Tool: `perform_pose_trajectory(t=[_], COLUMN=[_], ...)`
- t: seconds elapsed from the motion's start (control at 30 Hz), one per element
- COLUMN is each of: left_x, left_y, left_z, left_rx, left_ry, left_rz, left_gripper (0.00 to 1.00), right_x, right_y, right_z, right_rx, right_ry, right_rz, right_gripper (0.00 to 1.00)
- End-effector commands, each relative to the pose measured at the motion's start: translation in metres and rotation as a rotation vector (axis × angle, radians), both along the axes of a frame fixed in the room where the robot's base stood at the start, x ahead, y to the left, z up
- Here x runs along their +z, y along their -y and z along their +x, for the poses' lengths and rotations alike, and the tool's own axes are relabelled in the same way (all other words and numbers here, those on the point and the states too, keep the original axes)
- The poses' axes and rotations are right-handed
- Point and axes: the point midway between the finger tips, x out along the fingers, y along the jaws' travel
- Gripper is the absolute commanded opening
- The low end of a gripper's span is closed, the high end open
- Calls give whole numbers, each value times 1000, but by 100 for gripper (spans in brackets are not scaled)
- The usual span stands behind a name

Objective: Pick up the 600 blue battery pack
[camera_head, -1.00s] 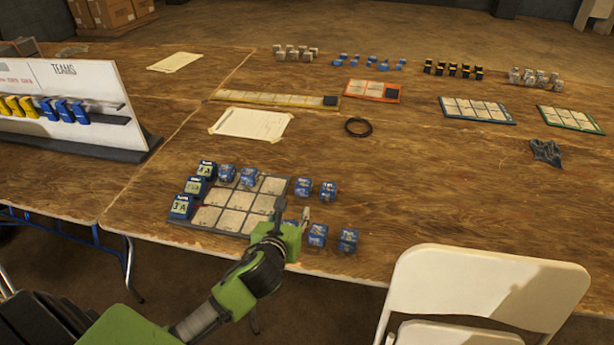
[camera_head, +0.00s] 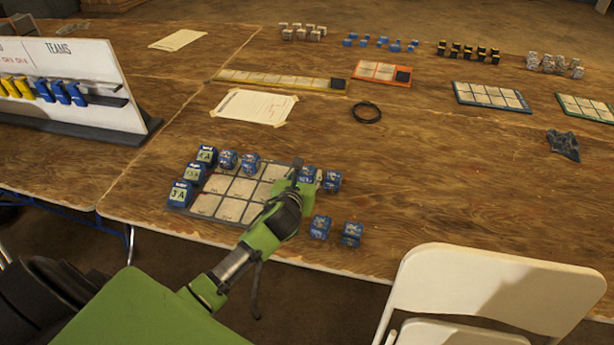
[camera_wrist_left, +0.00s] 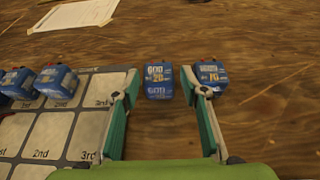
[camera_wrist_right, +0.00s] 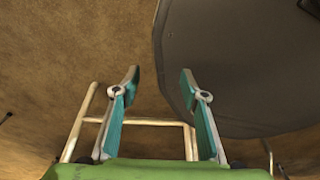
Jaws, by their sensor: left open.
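The 600 blue battery pack (camera_wrist_left: 158,82), a small blue block whose label reads 600, shows in the left wrist view. It stands on the table just right of the grid board (camera_wrist_left: 101,90). My left gripper (camera_wrist_left: 160,73) is open, with one finger on each side of the pack and gaps between. In the head view the pack (camera_head: 307,174) is partly hidden by my left gripper (camera_head: 309,169). Another blue pack (camera_wrist_left: 210,76) stands close by, just right of the right fingertip. My right gripper (camera_wrist_right: 160,74) is open and empty, away from the packs.
Two blue packs (camera_head: 320,228) (camera_head: 352,235) stand nearer the table's front edge. Several blue packs stand along the board's left and far edges. A black ring (camera_head: 367,112) lies beyond. A white chair (camera_head: 480,285) stands at the front right. The table between is clear.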

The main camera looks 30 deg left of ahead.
Motion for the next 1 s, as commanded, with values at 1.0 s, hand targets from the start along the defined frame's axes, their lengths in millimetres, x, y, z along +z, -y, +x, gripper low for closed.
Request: perform_pose_trajectory(t=[1.0], left_x=[-18], left_y=[-15], left_z=[44], left_rx=[-1], left_ry=[1], left_rz=[0], left_gripper=[3], right_x=[-2], right_y=[2], right_z=[3], right_rx=[1], right_ry=[5], right_rz=[-2], right_gripper=[40])
